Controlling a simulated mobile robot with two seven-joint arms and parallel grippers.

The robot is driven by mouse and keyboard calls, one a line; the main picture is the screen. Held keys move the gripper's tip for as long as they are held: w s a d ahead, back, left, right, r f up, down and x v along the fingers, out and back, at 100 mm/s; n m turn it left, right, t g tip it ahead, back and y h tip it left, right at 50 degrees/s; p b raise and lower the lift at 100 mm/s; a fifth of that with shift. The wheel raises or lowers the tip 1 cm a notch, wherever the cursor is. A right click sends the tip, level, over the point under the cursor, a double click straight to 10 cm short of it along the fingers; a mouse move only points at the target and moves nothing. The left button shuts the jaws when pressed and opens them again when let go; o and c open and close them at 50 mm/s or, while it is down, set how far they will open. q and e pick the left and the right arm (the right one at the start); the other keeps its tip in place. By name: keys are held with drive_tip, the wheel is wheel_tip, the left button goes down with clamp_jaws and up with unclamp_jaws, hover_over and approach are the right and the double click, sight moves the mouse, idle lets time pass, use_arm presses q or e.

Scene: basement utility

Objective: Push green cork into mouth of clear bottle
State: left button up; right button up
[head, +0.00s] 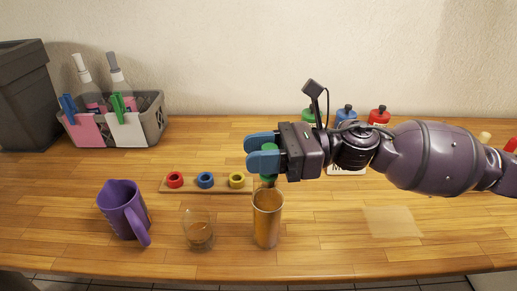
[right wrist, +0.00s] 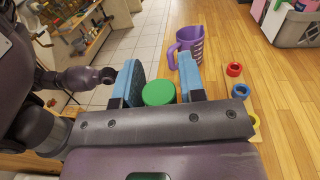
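My right gripper (head: 263,152) has its blue fingers closed around the green cork (head: 268,178), which shows below the lower finger. In the right wrist view the green cork (right wrist: 158,93) sits between the fingers, its round end towards the camera. A tall brownish cylinder (head: 267,220) stands upright just below the cork in the head view; whether they touch, I cannot tell. A small clear glass vessel (head: 198,233) stands left of it. Neither vessel is plainly a bottle with a narrow mouth. My left gripper does not show in the head view.
A purple jug (head: 122,210) stands at the left. A wooden strip (head: 215,188) with red, blue and yellow rings lies behind the vessels. A grey basket (head: 153,118) with spray bottles stands at the back left. Several coloured bottles (head: 379,116) stand behind my arm. The front right is mostly clear.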

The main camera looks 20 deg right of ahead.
drive_tip(key=o, duration=0.3)
drive_tip(key=shift+d, duration=0.55)
drive_tip(key=s+d+b, duration=0.1)
drive_tip(key=d, duration=0.8)
drive_tip(key=shift+s+d+b, duration=0.3)
drive_tip(key=shift+b, duration=0.05)
drive_tip(key=shift+s, duration=0.1)
